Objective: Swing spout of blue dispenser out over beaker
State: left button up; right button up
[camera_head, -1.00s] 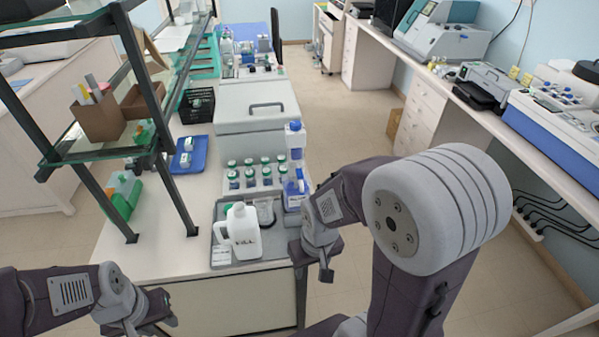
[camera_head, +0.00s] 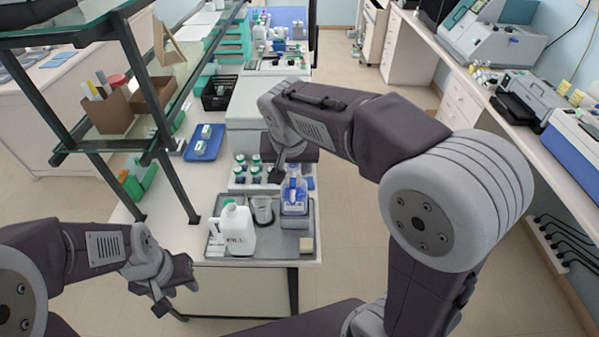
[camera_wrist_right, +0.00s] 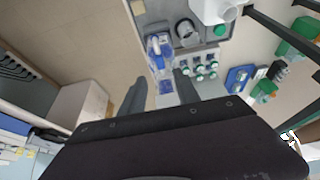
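My right gripper (camera_head: 284,172) is above and behind the dispenser, pointing down. In the wrist view its fingers (camera_wrist_right: 160,82) are apart and empty, short of the dispenser. My left gripper (camera_head: 176,289) is open and empty, off the bench's front left.
A white jug (camera_head: 233,232) stands left of the beaker on the grey tray (camera_head: 270,246). A small tan block (camera_head: 306,246) lies at the tray's right front. Several green-capped bottles (camera_head: 241,172) stand behind. Shelf posts (camera_head: 176,178) rise on the left. The floor to the right is clear.

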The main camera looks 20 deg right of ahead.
aim_at(293, 182)
jog(key=p+x, duration=0.1)
jog(key=x, duration=0.7)
jog(key=shift+w+d+f, duration=0.15)
jog(key=shift+d+f, duration=0.05)
jog(key=shift+f, duration=0.1)
jog(key=shift+w+a+f, duration=0.1)
jog(key=shift+a+f, duration=0.05)
jog(key=shift+f, duration=0.05)
jog(key=shift+a, duration=0.3)
jog(key=shift+d+f, duration=0.1)
jog(key=shift+d, duration=0.2)
grip_shut()
jog(key=shift+a, duration=0.1)
